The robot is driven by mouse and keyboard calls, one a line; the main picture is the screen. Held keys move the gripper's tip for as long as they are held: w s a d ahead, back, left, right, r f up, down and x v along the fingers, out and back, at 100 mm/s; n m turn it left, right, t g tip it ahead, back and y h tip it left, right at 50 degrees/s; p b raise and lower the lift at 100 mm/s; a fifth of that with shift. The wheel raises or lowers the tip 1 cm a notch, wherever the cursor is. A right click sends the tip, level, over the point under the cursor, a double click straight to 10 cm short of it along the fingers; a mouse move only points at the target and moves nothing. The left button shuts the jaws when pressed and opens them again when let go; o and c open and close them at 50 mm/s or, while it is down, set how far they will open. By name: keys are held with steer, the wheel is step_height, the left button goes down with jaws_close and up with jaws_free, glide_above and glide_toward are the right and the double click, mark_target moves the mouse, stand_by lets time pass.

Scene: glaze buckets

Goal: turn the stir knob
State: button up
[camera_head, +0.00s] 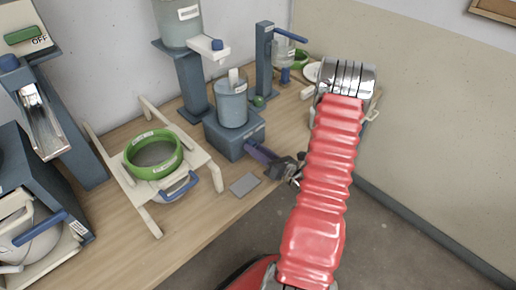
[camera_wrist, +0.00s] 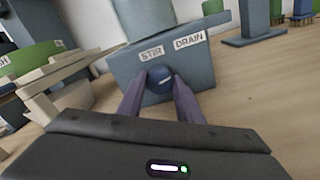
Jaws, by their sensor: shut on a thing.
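The stir knob (camera_wrist: 160,79) is round and dark blue with a light pointer line. It sits on the front of a blue-grey base box (camera_wrist: 122,66), below labels reading STIR (camera_wrist: 152,54) and DRAIN (camera_wrist: 189,40). My gripper (camera_wrist: 161,88) is shut on the knob, one finger on each side. The pointer line lies nearly level in the wrist view. In the head view my gripper (camera_head: 252,147) reaches the front of the base box (camera_head: 222,139), and the knob is hidden there. A blue-grey bucket (camera_head: 232,108) stands on the box.
A green-rimmed sieve (camera_head: 153,171) sits on a cream rack (camera_head: 208,160) to the left. A grey plate (camera_head: 244,185) lies on the wooden table (camera_head: 207,211) near its front edge. A stand with a blue lever (camera_head: 265,62) is behind.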

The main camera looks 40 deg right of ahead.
steer(key=shift+f+n, duration=0.1)
steer(key=shift+n, duration=0.5)
steer(key=n, duration=0.3)
steer(key=shift+n, duration=0.4)
steer(key=n, duration=0.5)
stand_by(0.5)
steer(key=o, duration=1)
steer(key=shift+o, duration=0.2)
